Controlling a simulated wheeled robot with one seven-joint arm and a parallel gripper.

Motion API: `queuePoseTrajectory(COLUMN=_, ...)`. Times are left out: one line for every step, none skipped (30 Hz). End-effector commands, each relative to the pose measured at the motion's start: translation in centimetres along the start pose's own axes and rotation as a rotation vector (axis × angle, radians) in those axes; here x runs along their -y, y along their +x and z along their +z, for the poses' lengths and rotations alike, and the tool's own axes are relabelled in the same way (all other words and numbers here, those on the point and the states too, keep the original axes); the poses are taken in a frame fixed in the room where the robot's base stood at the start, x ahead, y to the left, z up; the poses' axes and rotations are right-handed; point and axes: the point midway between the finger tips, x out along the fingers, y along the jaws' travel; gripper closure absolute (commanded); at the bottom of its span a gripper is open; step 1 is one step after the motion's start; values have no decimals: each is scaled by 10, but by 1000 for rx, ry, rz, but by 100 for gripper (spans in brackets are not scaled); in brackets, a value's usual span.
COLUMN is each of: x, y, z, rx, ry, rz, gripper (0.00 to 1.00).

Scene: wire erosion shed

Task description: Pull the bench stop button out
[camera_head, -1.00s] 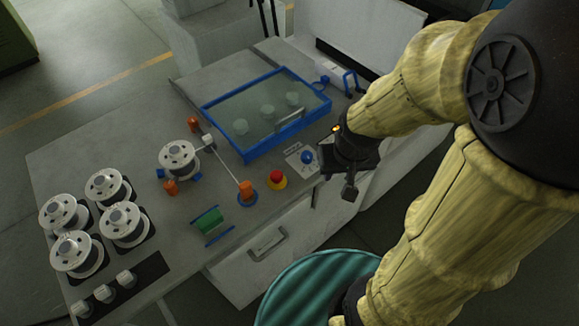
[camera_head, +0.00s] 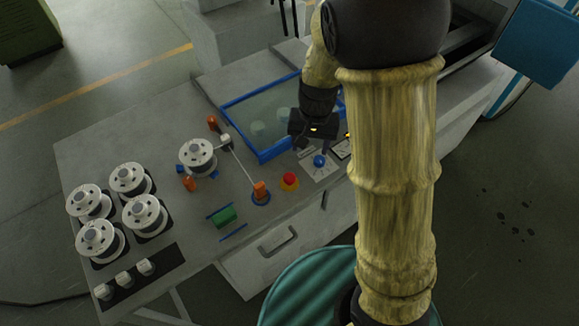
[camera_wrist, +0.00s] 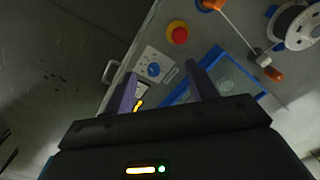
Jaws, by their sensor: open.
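The bench stop button (camera_head: 289,180) is a red mushroom head on a yellow base, near the front edge of the grey bench. It also shows in the wrist view (camera_wrist: 179,34), above and beyond my fingertips. My gripper (camera_head: 314,147) is above the bench, up and right of the button in the head view. In the wrist view my gripper (camera_wrist: 161,72) is open and empty, its two dark purple fingers apart. A blue knob (camera_wrist: 154,69) on a pale plate appears between the fingers, below them; it also shows in the head view (camera_head: 320,160). My gripper is apart from the button.
A blue-framed clear cover (camera_head: 264,153) lies behind the button, partly hidden by my arm. An orange post (camera_head: 260,190) with a wire stands close left of the button. Several spools (camera_head: 128,178) fill the left. A drawer handle (camera_head: 278,241) is on the bench front.

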Motion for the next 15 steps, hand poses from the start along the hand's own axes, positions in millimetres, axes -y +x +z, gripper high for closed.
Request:
queuePoseTrajectory(x=18, y=-3, z=-7, rx=15, ry=2, rz=13, gripper=43)
queuePoseTrajectory(x=26, y=-2, z=-10, rx=22, ry=9, rz=18, gripper=43)
queuePoseTrajectory(x=34, y=0, z=-14, rx=28, ry=15, rz=25, gripper=43)
queuePoseTrajectory(x=41, y=2, z=-16, rx=31, ry=20, rz=28, gripper=43)
queuePoseTrajectory(x=45, y=3, z=-17, rx=34, ry=24, rz=32, gripper=43)
queuePoseTrajectory(x=50, y=4, z=-19, rx=36, ry=27, rz=35, gripper=43)
queuePoseTrajectory(x=52, y=5, z=-19, rx=38, ry=29, rz=36, gripper=43)
queuePoseTrajectory(x=54, y=5, z=-20, rx=38, ry=31, rz=37, gripper=43)
queuePoseTrajectory(x=55, y=6, z=-20, rx=39, ry=33, rz=37, gripper=43)
queuePoseTrajectory(x=55, y=6, z=-20, rx=39, ry=34, rz=37, gripper=43)
queuePoseTrajectory(x=55, y=7, z=-20, rx=39, ry=34, rz=37, gripper=43)
queuePoseTrajectory(x=55, y=7, z=-20, rx=39, ry=34, rz=37, gripper=43)
queuePoseTrajectory(x=55, y=7, z=-20, rx=39, ry=34, rz=37, gripper=43)
queuePoseTrajectory(x=54, y=7, z=-20, rx=39, ry=34, rz=37, gripper=43)
queuePoseTrajectory(x=54, y=7, z=-20, rx=39, ry=34, rz=37, gripper=43)
